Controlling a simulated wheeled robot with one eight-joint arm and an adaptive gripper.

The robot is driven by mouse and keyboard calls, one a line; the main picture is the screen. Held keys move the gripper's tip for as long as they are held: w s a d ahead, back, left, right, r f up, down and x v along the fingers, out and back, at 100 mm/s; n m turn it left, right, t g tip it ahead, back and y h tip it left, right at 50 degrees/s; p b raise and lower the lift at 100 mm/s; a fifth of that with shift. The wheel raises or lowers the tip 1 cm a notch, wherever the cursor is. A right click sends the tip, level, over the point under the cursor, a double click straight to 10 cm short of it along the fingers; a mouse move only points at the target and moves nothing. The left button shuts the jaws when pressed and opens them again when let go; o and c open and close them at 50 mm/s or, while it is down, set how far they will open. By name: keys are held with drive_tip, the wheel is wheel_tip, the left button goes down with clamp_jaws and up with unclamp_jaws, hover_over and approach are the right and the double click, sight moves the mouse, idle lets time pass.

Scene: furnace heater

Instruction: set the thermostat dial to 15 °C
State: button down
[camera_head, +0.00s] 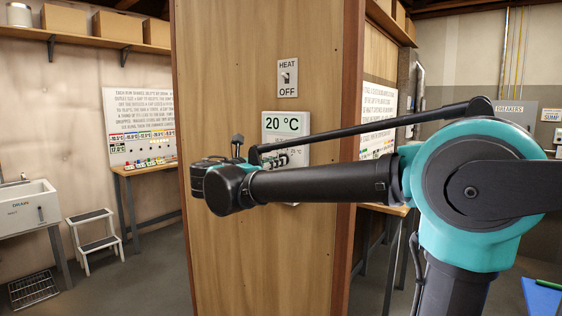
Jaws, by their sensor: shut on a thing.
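The white thermostat (286,124) is mounted on a wooden panel in the head view. Its display reads 20 °C. Below the display, printed markings show only in part behind my arm. My arm reaches across the front of the panel from the right. My gripper (275,160) is at the lower part of the thermostat, small and partly hidden by the arm. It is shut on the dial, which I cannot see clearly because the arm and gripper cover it. The dial's pointer position is hidden.
A switch plate (288,77) marked HEAT and OFF is above the thermostat. At left are a sink (35,207), a step stool (95,238) and a workbench (150,168) under a sign. A breakers panel (509,113) hangs at right. Floor at left is partly clear.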

drive_tip(key=shift+n, duration=1.1)
drive_tip(key=shift+n, duration=1)
drive_tip(key=c, duration=1.4)
unclamp_jaws()
drive_tip(key=shift+c, duration=0.2)
drive_tip(key=v, duration=0.7)
drive_tip(key=shift+s, duration=0.1)
